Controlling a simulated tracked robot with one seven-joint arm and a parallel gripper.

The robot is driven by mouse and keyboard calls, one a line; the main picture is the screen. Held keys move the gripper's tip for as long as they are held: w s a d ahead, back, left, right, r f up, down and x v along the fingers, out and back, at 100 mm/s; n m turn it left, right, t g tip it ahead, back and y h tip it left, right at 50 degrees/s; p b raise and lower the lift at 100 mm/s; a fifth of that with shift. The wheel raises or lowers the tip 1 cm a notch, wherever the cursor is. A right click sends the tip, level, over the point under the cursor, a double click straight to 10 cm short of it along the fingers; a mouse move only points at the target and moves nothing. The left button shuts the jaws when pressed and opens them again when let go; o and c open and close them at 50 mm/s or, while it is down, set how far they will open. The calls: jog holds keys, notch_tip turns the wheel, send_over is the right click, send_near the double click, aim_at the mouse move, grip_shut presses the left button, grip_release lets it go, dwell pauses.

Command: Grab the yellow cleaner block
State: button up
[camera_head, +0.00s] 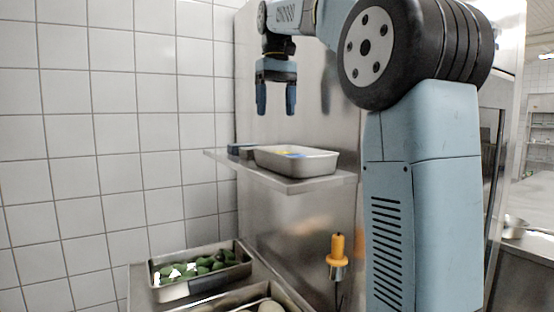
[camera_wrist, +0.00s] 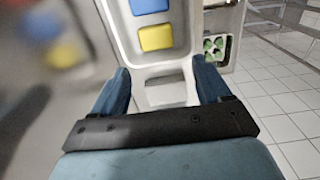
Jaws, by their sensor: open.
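The yellow cleaner block (camera_wrist: 156,37) lies in a pale metal tray (camera_wrist: 182,62), just below a blue block (camera_wrist: 150,5) in the wrist view. In the head view the tray (camera_head: 312,168) sits on a steel wall shelf (camera_head: 265,176). Only a sliver of the yellow block (camera_head: 281,152) shows over its rim, with some blue beside it. My gripper (camera_head: 276,108) points down above the shelf, clear of the tray, with its fingers apart and nothing between them. In the wrist view the yellow block is ahead of the gap between my fingertips (camera_wrist: 163,80).
A dark blue item (camera_head: 240,149) lies on the shelf left of the tray. The steel wall behind mirrors the blocks as blurs. Below stands a metal pan (camera_head: 200,284) of green produce. An orange-handled tool (camera_head: 337,250) is under the shelf. Air around my gripper is clear.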

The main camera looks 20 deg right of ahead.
aim_at(279, 152)
jog(key=f, duration=1.1)
jog(key=shift+s+d, duration=0.2)
jog(key=shift+d, duration=0.2)
jog(key=shift+c, duration=0.2)
jog(key=c, duration=0.8)
jog(key=shift+r, duration=0.2)
